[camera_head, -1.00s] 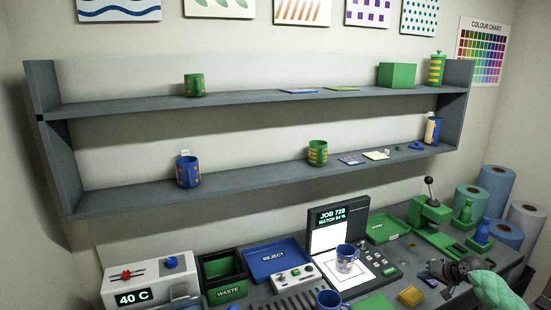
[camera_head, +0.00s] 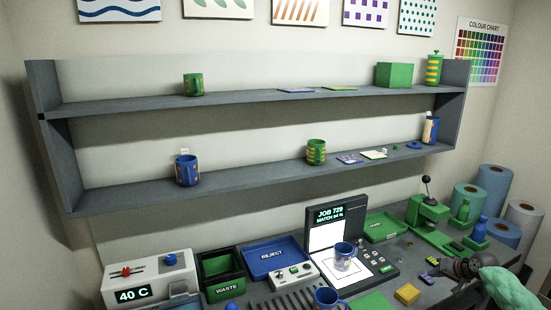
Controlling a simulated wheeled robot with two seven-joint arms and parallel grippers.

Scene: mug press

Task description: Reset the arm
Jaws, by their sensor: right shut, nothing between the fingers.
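My right gripper (camera_head: 441,265) is low at the right, above the worktop, with its green-sleeved arm coming in from the right edge. It is shut and holds nothing. A blue mug with orange marks (camera_head: 344,257) stands on the white pad of the job station (camera_head: 336,217), whose screen reads JOB 729. Another blue mug (camera_head: 326,299) stands at the front edge of the picture, partly cut off. My left gripper is not in view.
A green press (camera_head: 428,210) stands behind my right gripper, with green and blue bottles (camera_head: 479,230) beside it. A blue reject tray (camera_head: 274,259) and green waste bin (camera_head: 222,271) are further left. Mugs stand on the shelves (camera_head: 250,174).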

